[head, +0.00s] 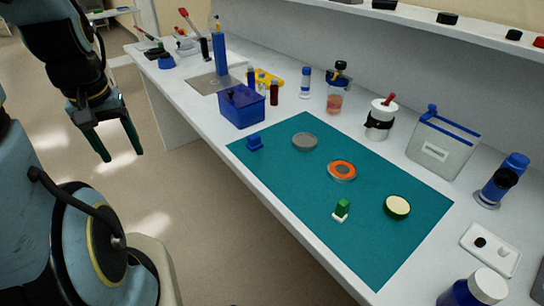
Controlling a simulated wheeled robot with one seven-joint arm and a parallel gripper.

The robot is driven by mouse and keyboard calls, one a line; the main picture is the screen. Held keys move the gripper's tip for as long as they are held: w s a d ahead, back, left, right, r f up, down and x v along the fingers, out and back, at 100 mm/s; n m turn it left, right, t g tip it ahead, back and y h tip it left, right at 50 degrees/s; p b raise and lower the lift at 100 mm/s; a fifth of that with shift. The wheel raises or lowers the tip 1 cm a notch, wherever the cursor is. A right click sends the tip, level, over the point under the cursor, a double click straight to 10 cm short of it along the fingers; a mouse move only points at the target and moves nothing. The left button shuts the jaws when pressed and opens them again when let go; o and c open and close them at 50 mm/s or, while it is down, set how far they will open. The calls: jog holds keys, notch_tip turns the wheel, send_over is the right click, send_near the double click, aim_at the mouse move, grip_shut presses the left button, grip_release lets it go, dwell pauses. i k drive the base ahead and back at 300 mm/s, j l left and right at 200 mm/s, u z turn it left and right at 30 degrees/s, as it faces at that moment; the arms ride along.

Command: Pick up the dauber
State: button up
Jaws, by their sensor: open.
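A small green block on a white pad (342,210), which looks like the dauber, stands upright on the teal mat (300,225) near its front edge. It is fully visible. A small blue knobbed piece (255,143) sits at the mat's far left corner; I cannot rule out that this is the dauber instead. My gripper (124,155) hangs at the upper left over the floor, off the bench. Its dark green fingers are apart with nothing between them. It is well away from the mat and both pieces.
A blue box (242,107) stands beyond the mat's left end. Bottles and a clear-sided container (440,148) line the back. The mat's front right is clear.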

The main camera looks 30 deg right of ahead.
aim_at(340, 214)
jog(key=z, duration=1.65)
